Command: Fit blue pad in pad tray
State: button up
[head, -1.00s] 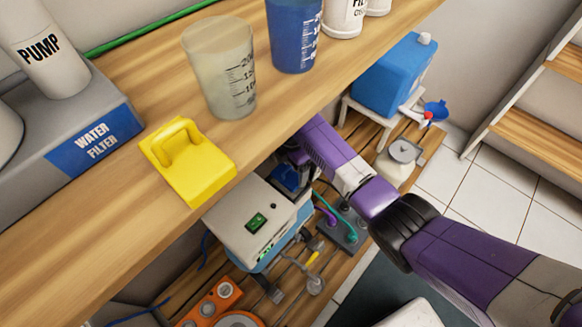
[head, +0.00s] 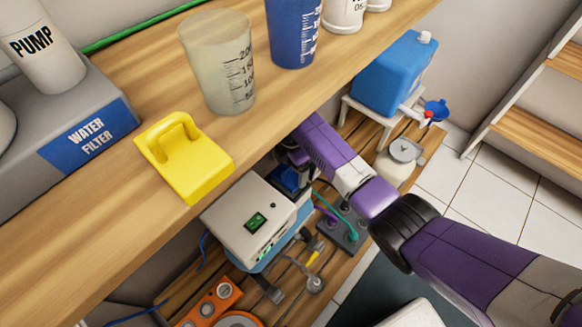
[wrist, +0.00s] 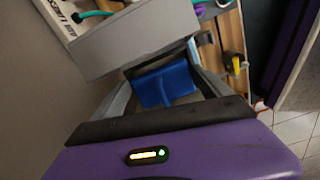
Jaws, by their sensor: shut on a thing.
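The blue pad (wrist: 165,85) shows between the two grey fingers of my gripper (wrist: 160,78) in the wrist view, and the gripper is shut on it. In the head view the blue pad (head: 287,180) is a small dark blue patch under the shelf, beside the back of a pale box-shaped unit. My fingers are mostly hidden there by the shelf edge and my purple arm. In the wrist view a grey box face (wrist: 140,40) lies just beyond the pad. I cannot clearly tell which part is the pad tray, or whether the pad touches it.
The wooden shelf (head: 110,245) overhangs my gripper and holds a yellow block (head: 190,165), cups and a water filter. Below are the pale unit (head: 245,222) with a green switch, a power strip (head: 340,235) with cables, and an orange device (head: 215,300). A blue tank (head: 392,75) stands right.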

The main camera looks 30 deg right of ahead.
aim_at(292, 174)
jog(key=shift+f+b, duration=0.7)
jog(key=shift+f, duration=0.7)
dwell(0.4)
jog(key=shift+s+f, duration=0.1)
jog(key=shift+f, duration=0.3)
jog(key=shift+s+f+b, duration=0.15)
jog(key=shift+f+b, duration=0.2)
jog(key=shift+b, duration=0.05)
jog(key=shift+f, duration=0.25)
dwell(0.5)
jog(key=shift+d, duration=0.1)
jog(key=c, duration=0.5)
jog(key=o, duration=1.6)
jog(key=shift+w+r+p, duration=0.15)
jog(key=shift+r+p, duration=0.55)
jog(key=shift+r, duration=0.95)
jog(key=shift+w+r+p, duration=0.15)
jog(key=shift+r+p, duration=0.6)
jog(key=shift+r, duration=0.9)
jog(key=shift+w+r+p, duration=0.15)
jog(key=shift+r+p, duration=0.55)
jog(key=shift+r, duration=0.95)
jog(key=shift+s, duration=0.1)
